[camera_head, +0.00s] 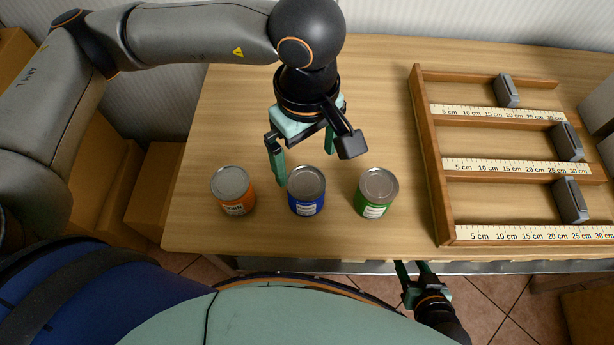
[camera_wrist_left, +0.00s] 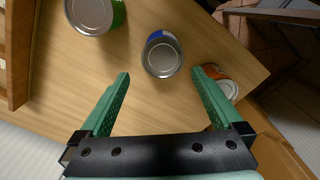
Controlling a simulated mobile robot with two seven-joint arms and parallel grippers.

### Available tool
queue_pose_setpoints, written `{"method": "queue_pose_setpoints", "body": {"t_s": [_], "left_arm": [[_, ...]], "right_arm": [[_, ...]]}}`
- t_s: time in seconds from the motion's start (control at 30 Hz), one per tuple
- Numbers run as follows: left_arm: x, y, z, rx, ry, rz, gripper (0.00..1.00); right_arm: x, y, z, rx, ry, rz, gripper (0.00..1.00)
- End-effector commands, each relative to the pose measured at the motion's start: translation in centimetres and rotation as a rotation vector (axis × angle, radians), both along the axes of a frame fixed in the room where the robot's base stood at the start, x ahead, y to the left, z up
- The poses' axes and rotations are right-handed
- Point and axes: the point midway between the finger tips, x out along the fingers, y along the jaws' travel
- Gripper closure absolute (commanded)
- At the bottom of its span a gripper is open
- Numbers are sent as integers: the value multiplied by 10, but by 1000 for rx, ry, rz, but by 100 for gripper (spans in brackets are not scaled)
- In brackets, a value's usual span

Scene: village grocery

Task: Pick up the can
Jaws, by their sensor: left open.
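Three cans stand upright in a row near the front edge of the wooden table: an orange one (camera_head: 233,191), a blue one (camera_head: 306,191) and a green one (camera_head: 376,193). My left gripper (camera_head: 305,168) is open and empty, just behind and above the blue can. In the left wrist view, the blue can (camera_wrist_left: 162,55) lies ahead of the gap between the fingertips (camera_wrist_left: 161,74). The green can (camera_wrist_left: 95,14) is at upper left, and the orange can (camera_wrist_left: 222,84) is partly hidden by a finger. My right gripper (camera_head: 415,270) is low beyond the table's front edge, its fingers apart.
A wooden rack (camera_head: 432,160) with ruler strips and several grey blocks (camera_head: 568,142) fills the right of the table. Bare tabletop (camera_head: 235,120) lies behind the cans. Cardboard boxes (camera_head: 150,190) stand left of the table.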

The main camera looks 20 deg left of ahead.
Motion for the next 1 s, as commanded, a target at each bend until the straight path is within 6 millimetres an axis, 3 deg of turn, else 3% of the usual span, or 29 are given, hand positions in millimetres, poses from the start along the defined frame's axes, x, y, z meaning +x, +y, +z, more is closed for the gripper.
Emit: {"method": "queue_pose_setpoints", "body": {"t_s": [0.2,0.47,0.7,1.0], "left_arm": [[-2,0,-41,-2,8,1,0],[-2,0,-62,-4,6,1,0],[-5,1,-98,-4,9,2,0],[-5,0,-109,-6,5,1,0]], "right_arm": [[-3,0,-2,-1,7,1,50],[-4,0,-2,-3,11,2,50],[-4,-1,-1,-5,11,0,50],[-4,-3,-1,-6,10,-2,50]]}}
